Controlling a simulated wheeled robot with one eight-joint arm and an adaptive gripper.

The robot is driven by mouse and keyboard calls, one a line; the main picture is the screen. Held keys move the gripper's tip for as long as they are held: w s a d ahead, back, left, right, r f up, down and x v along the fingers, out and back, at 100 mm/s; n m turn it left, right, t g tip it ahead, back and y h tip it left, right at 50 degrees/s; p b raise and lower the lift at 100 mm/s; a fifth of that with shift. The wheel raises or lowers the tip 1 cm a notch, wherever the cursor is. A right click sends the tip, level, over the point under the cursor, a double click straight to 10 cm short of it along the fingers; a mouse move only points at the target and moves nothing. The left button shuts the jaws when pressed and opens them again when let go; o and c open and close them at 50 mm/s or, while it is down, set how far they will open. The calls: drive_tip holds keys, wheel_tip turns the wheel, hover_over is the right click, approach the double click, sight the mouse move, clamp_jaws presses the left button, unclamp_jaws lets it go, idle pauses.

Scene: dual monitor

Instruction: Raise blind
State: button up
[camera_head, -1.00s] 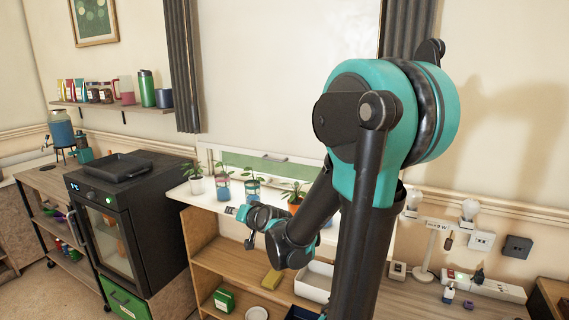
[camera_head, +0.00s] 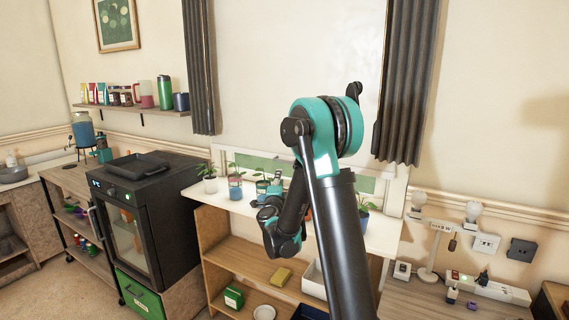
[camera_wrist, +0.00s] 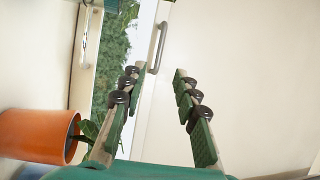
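The blind (camera_head: 290,80) is a pale cream panel between two dark curtains in the head view. It covers most of the window, with a strip of green view (camera_head: 245,161) below its bottom edge. In the wrist view the blind (camera_wrist: 240,60) fills the right side, turned sideways. A grey metal handle (camera_wrist: 157,47) sits along its edge. My gripper (camera_wrist: 158,74) is open and empty, its two green-padded fingers pointing at the blind. The handle lies just beyond the fingertips, roughly between them; I cannot tell whether they touch. In the head view my arm hides part of the window's lower area.
Potted plants (camera_head: 208,178) stand on the white shelf top below the window. An orange pot (camera_wrist: 40,135) with leaves is close beside my gripper in the wrist view. A black fridge (camera_head: 140,215) stands left. Bulbs (camera_head: 473,210) and a power strip (camera_head: 500,292) are at right.

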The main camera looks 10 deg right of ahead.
sight(283, 161)
drive_tip(key=x, duration=1.4)
drive_tip(key=shift+w+r, duration=0.1)
drive_tip(key=shift+w, duration=0.2)
clamp_jaws()
